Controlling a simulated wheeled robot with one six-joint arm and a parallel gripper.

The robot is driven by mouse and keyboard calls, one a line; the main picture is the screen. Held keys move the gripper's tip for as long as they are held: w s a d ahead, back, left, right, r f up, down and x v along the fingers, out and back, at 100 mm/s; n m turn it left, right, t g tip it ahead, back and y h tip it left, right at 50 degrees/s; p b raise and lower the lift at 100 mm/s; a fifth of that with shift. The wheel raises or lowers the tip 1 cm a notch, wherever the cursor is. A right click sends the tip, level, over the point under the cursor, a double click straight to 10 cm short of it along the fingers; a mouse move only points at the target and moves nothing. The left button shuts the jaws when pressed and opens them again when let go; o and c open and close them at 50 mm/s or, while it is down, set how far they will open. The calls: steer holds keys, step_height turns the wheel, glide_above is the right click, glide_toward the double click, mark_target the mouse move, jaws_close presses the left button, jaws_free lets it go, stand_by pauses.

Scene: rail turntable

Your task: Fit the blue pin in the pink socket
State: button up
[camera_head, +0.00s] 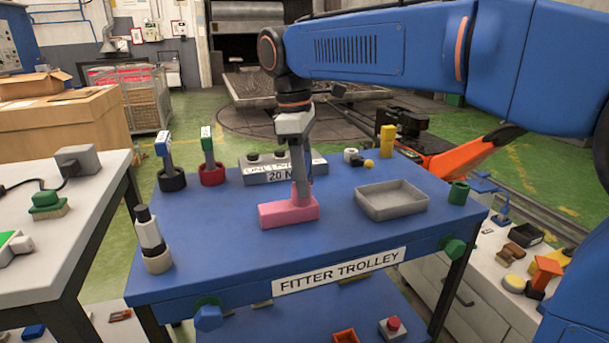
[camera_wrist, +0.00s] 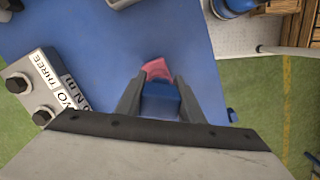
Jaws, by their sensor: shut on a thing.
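My gripper (camera_head: 300,172) points down over the trolley top and is shut on the blue pin. In the wrist view the blue pin (camera_wrist: 161,98) sits between my two fingers (camera_wrist: 160,108). The pink socket (camera_head: 289,212) stands on the blue trolley top, a flat block with a short upright part at its right end. My fingertips are at the top of this upright part in the head view. The socket also shows just beyond the pin in the wrist view (camera_wrist: 157,69). The pin's lower end is hidden, so I cannot tell whether it is inside the socket.
A grey tray (camera_head: 393,216) lies right of the socket. Behind it stands a grey block labelled 20 N (camera_head: 258,173). Black (camera_head: 171,181) and red (camera_head: 212,175) round holders bear upright tools at the left. A white-and-black tool (camera_head: 149,238) stands near the front left corner. The front middle is clear.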

steer(key=shift+f, duration=0.6)
steer(key=o, duration=1.3)
steer(key=shift+c, duration=0.2)
step_height(320, 180, up, 17)
steer(key=a, duration=0.2)
steer(key=shift+w+r, duration=0.15)
steer(key=shift+w, duration=0.1)
